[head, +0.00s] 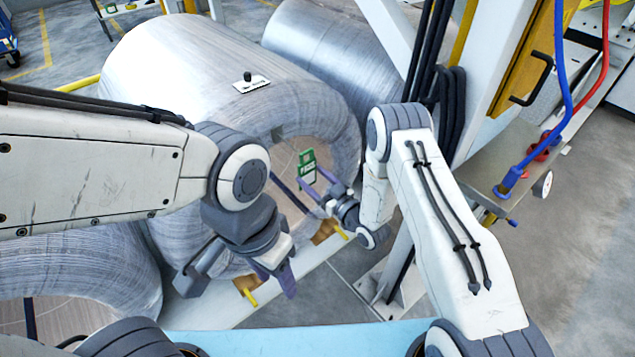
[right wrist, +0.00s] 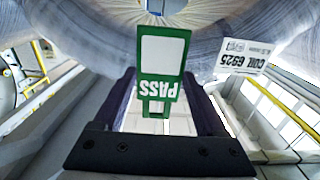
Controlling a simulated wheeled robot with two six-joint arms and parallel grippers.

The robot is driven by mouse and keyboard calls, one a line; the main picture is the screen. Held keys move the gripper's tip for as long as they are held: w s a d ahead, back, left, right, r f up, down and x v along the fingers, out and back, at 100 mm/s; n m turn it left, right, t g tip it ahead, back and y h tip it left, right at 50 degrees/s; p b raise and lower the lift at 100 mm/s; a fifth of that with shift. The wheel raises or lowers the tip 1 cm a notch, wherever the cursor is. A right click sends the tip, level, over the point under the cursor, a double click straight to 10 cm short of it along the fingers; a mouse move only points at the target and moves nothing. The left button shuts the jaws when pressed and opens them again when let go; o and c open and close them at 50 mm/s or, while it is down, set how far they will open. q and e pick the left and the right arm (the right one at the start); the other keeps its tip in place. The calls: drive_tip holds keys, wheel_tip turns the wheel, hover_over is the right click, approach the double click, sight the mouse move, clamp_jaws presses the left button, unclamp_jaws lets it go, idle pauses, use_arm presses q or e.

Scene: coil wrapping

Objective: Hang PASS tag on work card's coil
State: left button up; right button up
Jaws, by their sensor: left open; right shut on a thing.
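The green PASS tag (head: 307,168) is in my right gripper (head: 322,192), in front of the middle coil's open bore. In the right wrist view the tag (right wrist: 162,65) stands between the two fingers (right wrist: 160,105), its lettering upside down. The middle coil (head: 165,50) is a large grey wound roll. A white card (head: 251,85) with a black knob lies on its top. In the right wrist view a white label (right wrist: 243,57) reads COIL 6925. Which card is the work card I cannot tell. My left gripper (head: 275,278) is open and empty, low before the coil.
Another coil (head: 315,40) stands behind, and one (head: 95,255) at the lower left. A white post and a yellow cabinet (head: 525,60) with blue and red hoses are at the right. A pale base rail (head: 215,303) with yellow pieces runs below the coils. Grey floor is clear at right.

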sight(308, 174)
drive_tip(key=shift+f+b+x, duration=0.2)
drive_tip(key=shift+b+x, duration=0.55)
drive_tip(key=shift+x, duration=1.6)
drive_tip(key=shift+w+a+f+b, duration=0.45)
drive_tip(key=shift+w+b, duration=0.1)
drive_tip(key=shift+b, duration=0.25)
drive_tip(key=o, duration=1.4)
